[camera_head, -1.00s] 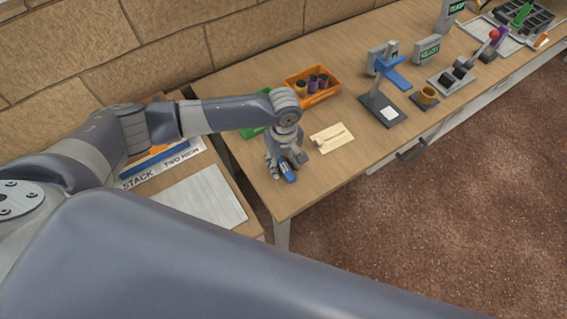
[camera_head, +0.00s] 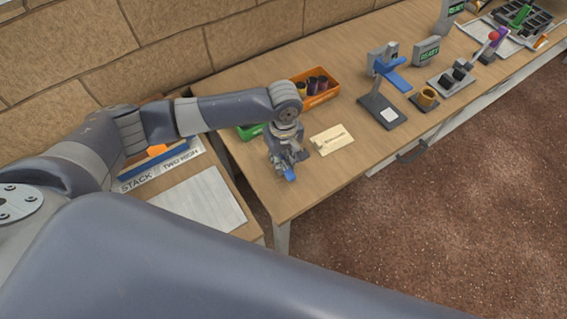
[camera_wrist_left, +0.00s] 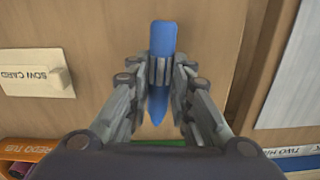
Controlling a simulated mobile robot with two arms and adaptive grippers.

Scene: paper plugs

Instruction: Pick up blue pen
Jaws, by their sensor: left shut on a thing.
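The blue pen (camera_wrist_left: 162,38) is between the fingers of my left gripper (camera_wrist_left: 160,72) in the left wrist view. The fingers are shut on its middle. Its blunt end points up in that picture and its pointed end points down. In the head view my left gripper (camera_head: 287,168) is over the near left part of the wooden table, and only a small blue part of the pen (camera_head: 289,175) shows below the fingers. How far the pen is above the table is hard to tell. My right gripper does not show.
An orange bin (camera_head: 322,97) with dark cylinders and a partly hidden green bin (camera_head: 249,131) stand behind the gripper. A cream card (camera_head: 331,139) lies to its right. A blue stand (camera_head: 381,108) is farther right. A white sheet (camera_head: 205,198) lies on the left table.

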